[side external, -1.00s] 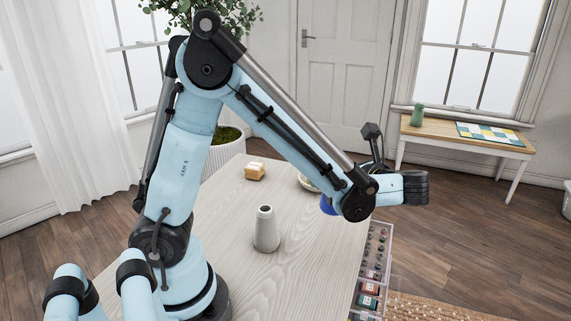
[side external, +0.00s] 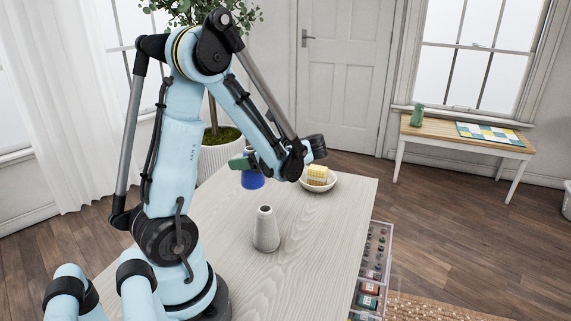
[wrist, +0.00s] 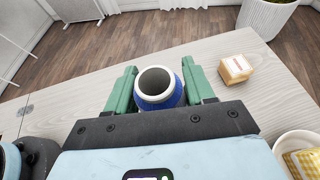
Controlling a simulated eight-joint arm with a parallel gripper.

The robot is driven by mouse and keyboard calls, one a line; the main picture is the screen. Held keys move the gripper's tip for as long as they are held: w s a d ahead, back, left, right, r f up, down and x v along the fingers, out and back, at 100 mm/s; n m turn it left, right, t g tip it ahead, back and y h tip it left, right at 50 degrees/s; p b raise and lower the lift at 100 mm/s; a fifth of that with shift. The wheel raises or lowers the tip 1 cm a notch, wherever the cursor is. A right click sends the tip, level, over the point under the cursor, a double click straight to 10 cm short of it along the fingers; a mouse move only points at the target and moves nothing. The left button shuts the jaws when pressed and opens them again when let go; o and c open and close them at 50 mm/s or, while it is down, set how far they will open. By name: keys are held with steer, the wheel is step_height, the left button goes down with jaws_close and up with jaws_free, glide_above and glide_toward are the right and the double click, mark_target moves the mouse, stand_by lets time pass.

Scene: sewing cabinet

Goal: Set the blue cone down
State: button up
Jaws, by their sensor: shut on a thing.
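The blue cone (side external: 252,181) is in my gripper (side external: 246,164), over the far part of the pale wooden table (side external: 315,240). The wrist view shows the blue cone (wrist: 160,98) upright, its pale open top facing up, between the green fingers of my gripper (wrist: 160,88). The fingers are shut on its sides. Whether its base touches the table cannot be told.
A grey-white cone (side external: 265,231) stands nearer on the table. A bowl (side external: 325,184) with yellow checked stuff is to the right. A small tan block (wrist: 236,68) lies near the table edge. An open drawer of spools (side external: 374,266) juts out at right.

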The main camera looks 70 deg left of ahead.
mark_target(249, 186)
steer(key=shift+f, duration=4.05)
steer(key=o, duration=1.2)
steer(key=shift+d, duration=0.1)
